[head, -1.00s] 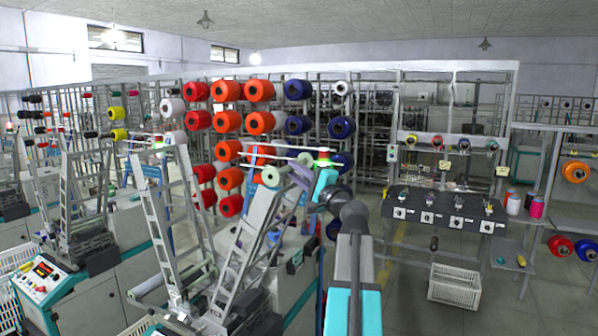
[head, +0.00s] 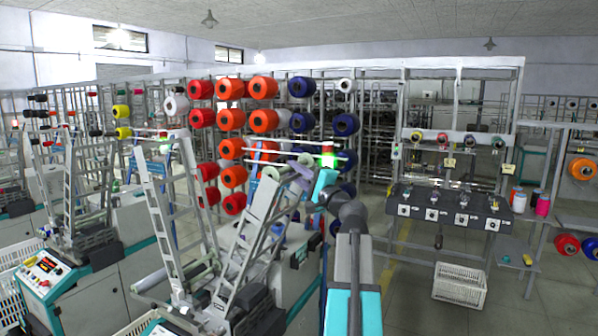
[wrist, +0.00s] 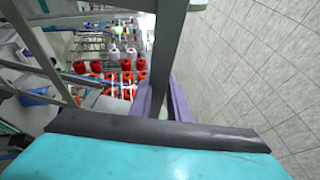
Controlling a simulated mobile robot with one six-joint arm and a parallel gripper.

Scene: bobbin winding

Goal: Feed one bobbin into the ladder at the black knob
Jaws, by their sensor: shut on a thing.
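My gripper (head: 298,166) is at the top of the nearer right ladder (head: 250,240), a grey slanted frame on the teal-and-grey winding machine. A small pale greenish bobbin (head: 271,173) shows at the gripper's left, by the ladder's top. In the wrist view, the two purple fingers (wrist: 164,105) are close together, with a pale sliver between them. I take this to be the bobbin, mostly hidden. A grey ladder rail (wrist: 166,45) runs just past the fingers. I cannot make out the black knob. Contact between bobbin and ladder cannot be told.
A second ladder (head: 165,215) stands left of it on the same machine. A rack of red, orange and blue yarn cones (head: 263,87) is behind. A white crate (head: 459,284) stands on the floor at right, where floor is open.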

